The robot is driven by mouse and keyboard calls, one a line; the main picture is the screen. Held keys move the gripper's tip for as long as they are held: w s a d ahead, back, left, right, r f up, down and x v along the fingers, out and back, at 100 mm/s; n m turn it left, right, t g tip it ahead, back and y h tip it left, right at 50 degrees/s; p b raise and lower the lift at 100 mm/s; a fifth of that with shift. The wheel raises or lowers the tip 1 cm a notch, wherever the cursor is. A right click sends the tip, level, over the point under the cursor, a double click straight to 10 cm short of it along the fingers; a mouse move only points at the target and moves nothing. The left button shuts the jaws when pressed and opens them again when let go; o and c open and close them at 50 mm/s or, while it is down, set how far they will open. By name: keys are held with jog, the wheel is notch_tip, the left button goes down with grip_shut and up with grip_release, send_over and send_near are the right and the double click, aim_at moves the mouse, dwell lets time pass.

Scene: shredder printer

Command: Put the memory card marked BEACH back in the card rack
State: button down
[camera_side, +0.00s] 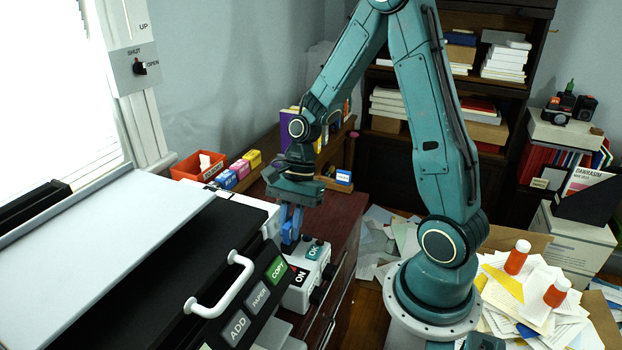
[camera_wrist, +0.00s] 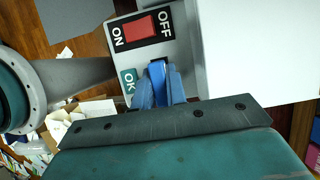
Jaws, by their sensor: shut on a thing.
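My gripper (camera_side: 291,240) points down at the white control box (camera_side: 303,286), beside its teal OK button (camera_side: 314,251). In the wrist view, my gripper's blue fingers (camera_wrist: 159,86) are shut on a thin, bright blue piece (camera_wrist: 157,71), which seems to be a memory card. Its marking cannot be read. A dark edge shows at its tip; I cannot tell whether it sits in a slot of the box. A small wooden rack (camera_side: 340,187) stands behind my gripper, with a blue-and-white card (camera_side: 343,176) whose lettering is too small to read.
A red-and-black ON/OFF switch (camera_wrist: 139,27) is on the control box. The printer's COPY, PAPER and ADD buttons (camera_side: 257,297) and white handle (camera_side: 221,284) are at front left. Coloured cartridges (camera_side: 240,168) and an orange tray (camera_side: 198,166) stand behind.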

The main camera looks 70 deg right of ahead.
aim_at(286, 227)
jog(key=shift+r, duration=0.7)
dwell(1.1)
jog(key=shift+r, duration=1.85)
